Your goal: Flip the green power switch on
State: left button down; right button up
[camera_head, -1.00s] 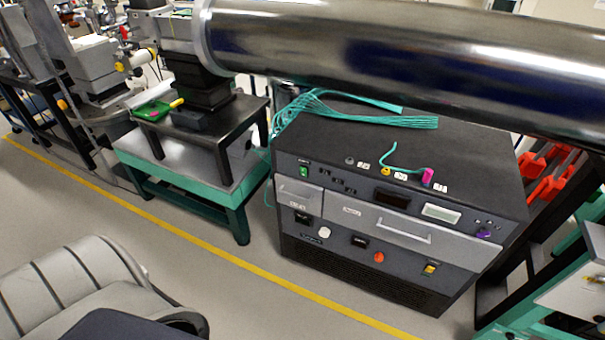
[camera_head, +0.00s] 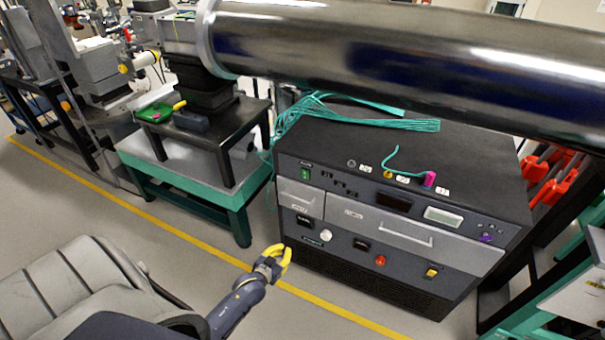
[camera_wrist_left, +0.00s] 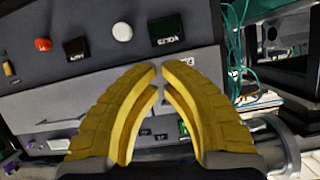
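The green power switch (camera_head: 305,174) sits at the upper left of the dark equipment rack's front panel (camera_head: 335,193) in the head view. I cannot tell from here which way it is set. In the left wrist view, the rack appears upside down, and a small green spot, likely the switch (camera_wrist_left: 183,128), shows beside the right finger. My left gripper (camera_head: 285,250) has yellow fingers and is low in front of the rack's lower left corner, apart from the switch. In the left wrist view its fingertips (camera_wrist_left: 159,69) come together with nothing between them. My right gripper is out of view.
A large metal pipe (camera_head: 400,60) runs above the rack. Teal cables (camera_head: 340,115) lie on the rack top. A drawer handle (camera_head: 405,232), red button (camera_head: 380,260) and white knob (camera_head: 326,235) are on the front. A grey seat (camera_head: 70,290) stands at lower left.

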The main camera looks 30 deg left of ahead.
aim_at(307, 166)
pick_arm(q)
jog(key=w+a+r+t, duration=0.1)
jog(key=w+r+t, duration=0.1)
jog(key=r, duration=0.9)
jog(key=w+a+r+n+t, duration=0.1)
jog(key=w+r+t, duration=0.2)
jog(key=r, duration=0.8)
jog(key=shift+w+r+n+t+y, duration=0.15)
jog(key=shift+w+n+t+y, duration=0.15)
jog(key=shift+t+y, duration=0.1)
jog(key=w, duration=0.4)
jog(key=w+a+r, duration=0.1)
jog(key=w, duration=0.8)
jog(key=shift+w+a+r, duration=0.35)
jog(key=shift+w+r, duration=0.1)
jog(key=shift+w, duration=0.4)
jog(key=shift+s, duration=0.1)
jog(key=s+d+r, duration=0.1)
jog(key=s, duration=1.2)
jog(key=shift+s+d+r, duration=0.3)
jog(key=shift+s+r, duration=0.05)
